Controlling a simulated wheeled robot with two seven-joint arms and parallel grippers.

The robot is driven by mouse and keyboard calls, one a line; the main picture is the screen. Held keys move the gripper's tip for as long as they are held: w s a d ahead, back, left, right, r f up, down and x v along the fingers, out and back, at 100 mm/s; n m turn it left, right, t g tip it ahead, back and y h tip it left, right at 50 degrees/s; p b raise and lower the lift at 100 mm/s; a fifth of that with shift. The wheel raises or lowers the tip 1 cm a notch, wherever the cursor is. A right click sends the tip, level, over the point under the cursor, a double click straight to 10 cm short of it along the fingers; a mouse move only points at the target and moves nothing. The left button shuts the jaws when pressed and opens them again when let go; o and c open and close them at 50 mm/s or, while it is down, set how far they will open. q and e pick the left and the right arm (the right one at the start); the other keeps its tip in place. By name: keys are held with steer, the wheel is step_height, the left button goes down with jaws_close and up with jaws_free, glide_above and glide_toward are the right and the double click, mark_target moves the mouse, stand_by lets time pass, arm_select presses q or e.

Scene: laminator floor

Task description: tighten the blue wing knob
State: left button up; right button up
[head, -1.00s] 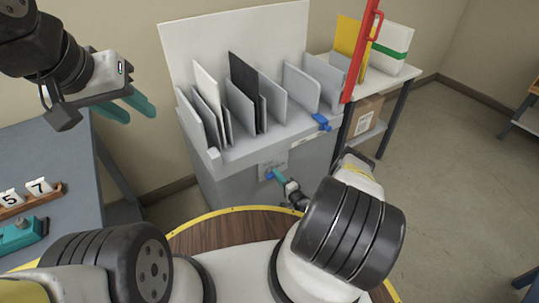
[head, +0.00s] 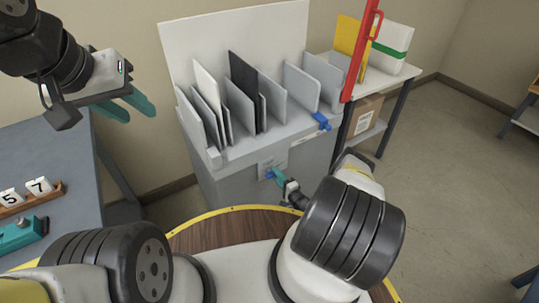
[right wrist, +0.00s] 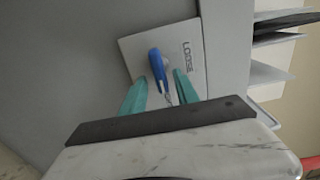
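The blue wing knob (right wrist: 158,70) sits on a pale plate (right wrist: 135,48) on the grey machine's front. The plate carries the word LOOSE. In the head view the knob (head: 269,176) is small and partly hidden by my right gripper (head: 277,174). In the right wrist view my right gripper (right wrist: 160,82) is open, its teal fingers on either side of the knob with gaps visible. The knob's lower end lies between the fingertips. My left gripper (head: 133,104) is open and empty, raised above the bench at the left.
The grey machine (head: 240,160) holds several upright panels. A blue part (head: 321,121) is on its right edge, near a red upright bar (head: 361,50). A side table (head: 405,77) stands right of it. A bench (head: 55,165) with number tiles (head: 38,186) is at left.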

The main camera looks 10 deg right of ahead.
steer(key=v, duration=0.7)
steer(key=shift+s+d, duration=0.15)
steer(key=shift+s, duration=0.2)
steer(key=shift+s, duration=0.1)
